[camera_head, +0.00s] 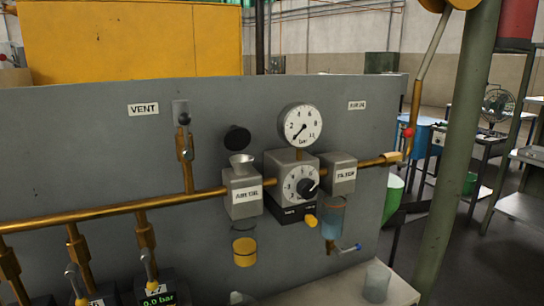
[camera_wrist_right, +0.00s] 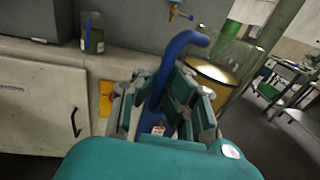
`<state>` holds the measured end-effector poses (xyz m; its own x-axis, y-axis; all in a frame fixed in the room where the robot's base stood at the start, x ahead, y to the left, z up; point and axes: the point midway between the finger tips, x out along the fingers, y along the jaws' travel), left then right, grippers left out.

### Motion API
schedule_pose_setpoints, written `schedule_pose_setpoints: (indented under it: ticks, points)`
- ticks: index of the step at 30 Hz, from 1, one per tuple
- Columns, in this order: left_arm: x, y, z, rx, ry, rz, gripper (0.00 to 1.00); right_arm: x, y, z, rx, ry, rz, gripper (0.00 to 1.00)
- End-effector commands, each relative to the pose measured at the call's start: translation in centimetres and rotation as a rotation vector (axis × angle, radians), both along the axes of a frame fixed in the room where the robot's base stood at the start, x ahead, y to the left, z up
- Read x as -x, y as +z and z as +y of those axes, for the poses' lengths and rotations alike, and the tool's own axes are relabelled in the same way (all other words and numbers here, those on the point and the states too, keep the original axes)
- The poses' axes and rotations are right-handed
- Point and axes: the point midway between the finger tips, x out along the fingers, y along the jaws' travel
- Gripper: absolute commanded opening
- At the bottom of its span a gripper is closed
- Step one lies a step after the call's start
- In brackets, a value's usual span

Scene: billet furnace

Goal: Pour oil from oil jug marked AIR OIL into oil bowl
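In the right wrist view, my right gripper (camera_wrist_right: 160,105) has its fingers around a curved blue handle. The handle appears to belong to a clear jug (camera_wrist_right: 212,72) with amber oil, just beyond the fingers. A small label low on the blue part is too blurred to read. In the head view, the clear oil bowl (camera_head: 244,252) holds yellow oil and hangs below a grey block (camera_head: 243,196) with a blurred label. A small light funnel (camera_head: 241,158) sits on top of that block. My left gripper is in neither view.
A black cap (camera_head: 237,138) is on the panel above the funnel. Beside the block are a regulator with gauge (camera_head: 300,124) and a filter bowl (camera_head: 331,215). Another jar with a blue handle (camera_wrist_right: 92,38) stands on the counter.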

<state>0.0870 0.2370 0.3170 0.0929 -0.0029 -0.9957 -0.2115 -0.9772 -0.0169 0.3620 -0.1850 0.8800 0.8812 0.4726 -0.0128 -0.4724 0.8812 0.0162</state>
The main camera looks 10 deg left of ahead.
Motion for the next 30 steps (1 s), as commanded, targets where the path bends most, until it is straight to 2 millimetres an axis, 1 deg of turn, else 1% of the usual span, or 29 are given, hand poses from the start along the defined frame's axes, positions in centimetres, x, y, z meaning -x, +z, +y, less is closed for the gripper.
schedule_pose_setpoints:
  ticks: [10,13,15,23,26,30]
  points:
    - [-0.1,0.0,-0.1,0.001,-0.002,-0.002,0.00,0.3,-0.3,0.0,0.002,0.074,0.003,0.00]
    - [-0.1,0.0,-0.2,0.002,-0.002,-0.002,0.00,-0.7,0.0,0.1,-0.002,0.084,-0.003,0.00]
    - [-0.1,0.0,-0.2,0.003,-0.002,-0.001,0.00,-1.7,0.2,0.2,0.004,0.112,-0.003,0.00]
    - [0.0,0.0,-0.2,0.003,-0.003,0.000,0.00,-4.7,0.9,0.5,0.004,0.186,0.005,0.00]
    - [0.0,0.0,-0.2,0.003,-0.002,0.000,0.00,-6.2,1.5,0.5,0.006,0.217,0.005,0.00]
    - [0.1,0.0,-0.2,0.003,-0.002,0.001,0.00,-9.1,2.9,0.3,0.007,0.274,0.006,0.00]
